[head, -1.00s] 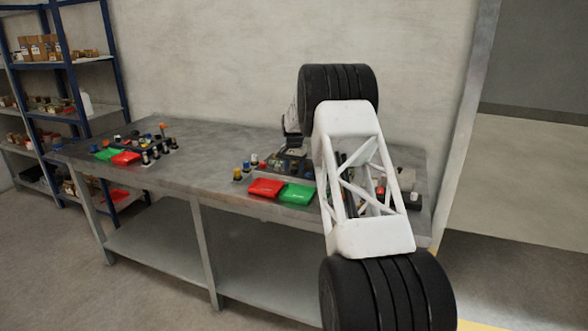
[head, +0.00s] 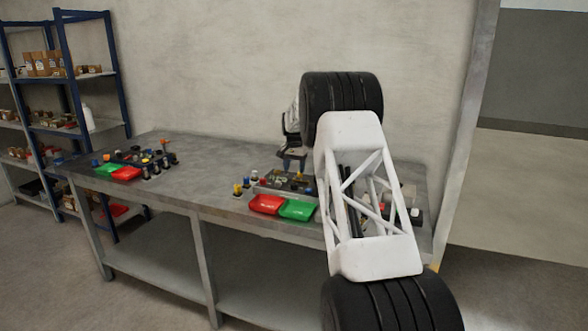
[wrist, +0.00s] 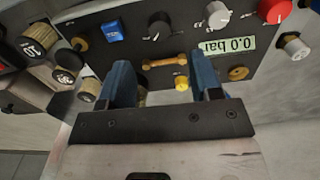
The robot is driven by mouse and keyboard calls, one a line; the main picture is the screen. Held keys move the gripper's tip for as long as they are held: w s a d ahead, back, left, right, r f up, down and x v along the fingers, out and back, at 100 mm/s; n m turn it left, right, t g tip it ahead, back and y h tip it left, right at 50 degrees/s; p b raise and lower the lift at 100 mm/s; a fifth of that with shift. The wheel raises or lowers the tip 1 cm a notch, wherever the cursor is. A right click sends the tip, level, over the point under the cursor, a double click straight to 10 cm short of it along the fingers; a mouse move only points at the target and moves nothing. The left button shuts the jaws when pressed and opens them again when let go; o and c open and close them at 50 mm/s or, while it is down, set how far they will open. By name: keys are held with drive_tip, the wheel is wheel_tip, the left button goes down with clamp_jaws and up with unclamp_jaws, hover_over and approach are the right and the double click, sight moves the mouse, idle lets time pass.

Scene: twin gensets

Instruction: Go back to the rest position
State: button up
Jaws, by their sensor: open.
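My gripper (wrist: 163,72) is open and empty, its two blue fingers apart in front of a dark control panel (wrist: 140,30). In the wrist view a small brass bar (wrist: 164,62) and a yellow button (wrist: 182,83) show between and just beyond the fingers. No contact with the panel is clear. In the head view my gripper (head: 292,156) hangs small and dark above the bench (head: 215,160), behind the right-hand group of parts.
A red tray (head: 266,204) and a green tray (head: 298,210) sit at the bench front; another pair lies at left. The panel carries a blue button (wrist: 113,31), a red knob (wrist: 275,10) and a display (wrist: 229,46). Blue shelving (head: 90,85) stands at left. The bench middle is clear.

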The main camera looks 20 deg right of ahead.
drive_tip(key=s+a+r+n, duration=0.2)
drive_tip(key=s+a+r, duration=0.45)
drive_tip(key=s, duration=0.45)
drive_tip(key=s+a+r+n+t, duration=0.1)
drive_tip(key=s+a+r, duration=0.5)
drive_tip(key=s, duration=0.5)
drive_tip(key=s+a+r+n, duration=0.2)
drive_tip(key=s+a+r, duration=0.3)
drive_tip(key=s+a, duration=0.45)
drive_tip(key=s+a+f+n, duration=0.1)
drive_tip(key=s+a+f, duration=0.1)
drive_tip(key=s, duration=1.1)
drive_tip(key=s+a+f+n+t, duration=0.1)
drive_tip(key=s+a+f, duration=0.2)
drive_tip(key=s, duration=1)
drive_tip(key=s+a+f+n, duration=0.2)
drive_tip(key=s+a+f, duration=0.1)
drive_tip(key=s, duration=1)
drive_tip(key=shift+s+f+t, duration=0.2)
drive_tip(key=shift+f+t, duration=0.1)
drive_tip(key=shift+f, duration=0.1)
drive_tip(key=shift+a, duration=0.1)
